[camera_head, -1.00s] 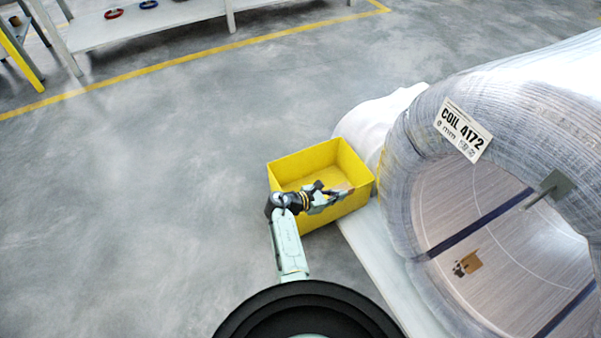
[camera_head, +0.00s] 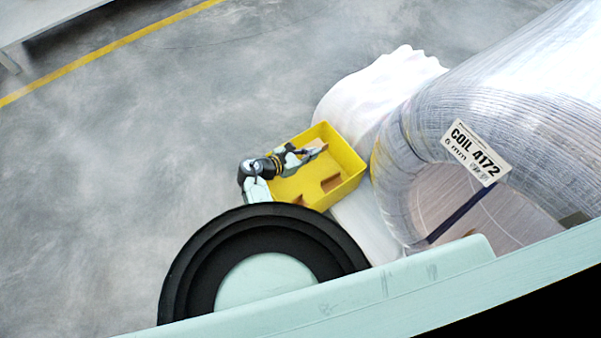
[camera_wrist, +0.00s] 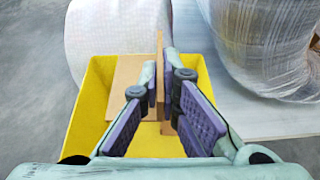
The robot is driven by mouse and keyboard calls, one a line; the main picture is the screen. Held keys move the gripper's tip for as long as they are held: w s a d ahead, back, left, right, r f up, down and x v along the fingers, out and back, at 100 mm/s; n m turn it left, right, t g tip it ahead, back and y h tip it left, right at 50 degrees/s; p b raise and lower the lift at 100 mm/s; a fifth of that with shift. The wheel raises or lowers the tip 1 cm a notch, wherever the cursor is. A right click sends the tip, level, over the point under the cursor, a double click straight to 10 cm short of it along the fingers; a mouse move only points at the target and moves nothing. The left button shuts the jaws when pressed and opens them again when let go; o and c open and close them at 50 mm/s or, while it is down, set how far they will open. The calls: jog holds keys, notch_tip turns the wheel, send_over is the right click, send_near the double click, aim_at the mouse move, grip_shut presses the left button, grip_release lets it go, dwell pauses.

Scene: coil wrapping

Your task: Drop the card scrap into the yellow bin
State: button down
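The yellow bin (camera_head: 349,178) stands on the floor beside the wrapped coil, with its open top up. My gripper (camera_head: 308,152) is over the bin's far left part. In the wrist view my gripper (camera_wrist: 162,85) has its fingers close together on the thin card scrap (camera_wrist: 160,48), which is seen edge-on. The held scrap also shows as a tan piece (camera_head: 318,146) at the fingertips in the head view. The yellow bin (camera_wrist: 84,115) lies below the fingers in the wrist view. Whether the scrap touches the bin is hard to tell.
Other brown card pieces (camera_head: 331,183) lie inside the bin. The wrapped coil (camera_head: 430,125) stands close on the bin's right. A white wrapped bundle (camera_head: 375,95) lies behind the bin. The grey floor (camera_head: 150,130) to the left is clear.

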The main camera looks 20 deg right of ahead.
notch_tip(320, 180, down, 6)
jog(key=b, duration=0.6)
jog(key=shift+r, duration=0.1)
jog(key=c, duration=1.7)
grip_release()
notch_tip(320, 180, up, 10)
